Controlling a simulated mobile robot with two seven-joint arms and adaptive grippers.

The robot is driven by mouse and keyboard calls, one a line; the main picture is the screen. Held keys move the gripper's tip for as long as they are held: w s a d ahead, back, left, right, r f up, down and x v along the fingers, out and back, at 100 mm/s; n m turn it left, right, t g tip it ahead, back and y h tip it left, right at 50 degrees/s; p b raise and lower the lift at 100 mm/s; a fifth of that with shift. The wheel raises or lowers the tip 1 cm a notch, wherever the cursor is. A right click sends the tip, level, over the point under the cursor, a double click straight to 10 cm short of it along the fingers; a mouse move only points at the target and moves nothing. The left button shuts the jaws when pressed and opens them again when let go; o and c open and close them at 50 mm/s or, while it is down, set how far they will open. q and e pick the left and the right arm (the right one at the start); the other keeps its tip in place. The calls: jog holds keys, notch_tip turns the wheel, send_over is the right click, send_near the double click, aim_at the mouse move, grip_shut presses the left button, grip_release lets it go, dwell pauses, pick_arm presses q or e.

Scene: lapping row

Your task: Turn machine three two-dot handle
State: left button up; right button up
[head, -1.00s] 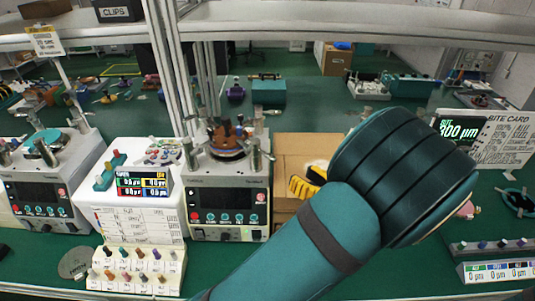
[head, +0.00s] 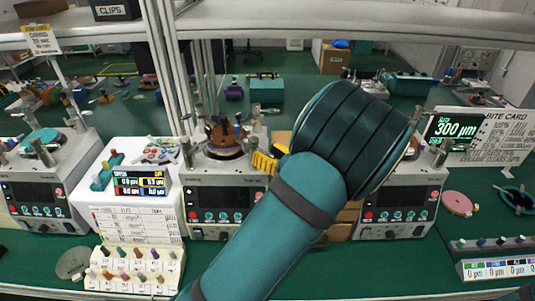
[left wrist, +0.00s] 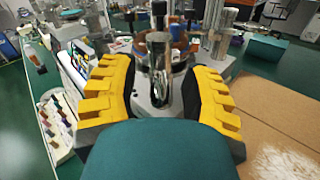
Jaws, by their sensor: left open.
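Three lapping machines stand in a row in the head view: a left one (head: 40,195), a middle one (head: 203,195) and a right one (head: 415,195) partly behind my arm. I cannot make out machine numbers or dots on handles. My left gripper (head: 265,162) has yellow fingers and is beside the top of the middle machine, partly hidden by my forearm. In the left wrist view the left gripper (left wrist: 160,75) is open, with a shiny upright metal post (left wrist: 161,58) of a machine showing between its fingers. I see no contact. My right gripper is not in view.
A white unit with a coloured display (head: 140,184) and a rack of coloured knobs (head: 135,268) stand between the left and middle machines. Cardboard (left wrist: 270,120) lies right of the gripper. A metal shelf upright (head: 168,80) rises behind. A pink disc (head: 457,203) lies at right.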

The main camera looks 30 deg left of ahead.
pick_arm(q)
jog(key=shift+o, duration=0.2)
grip_shut()
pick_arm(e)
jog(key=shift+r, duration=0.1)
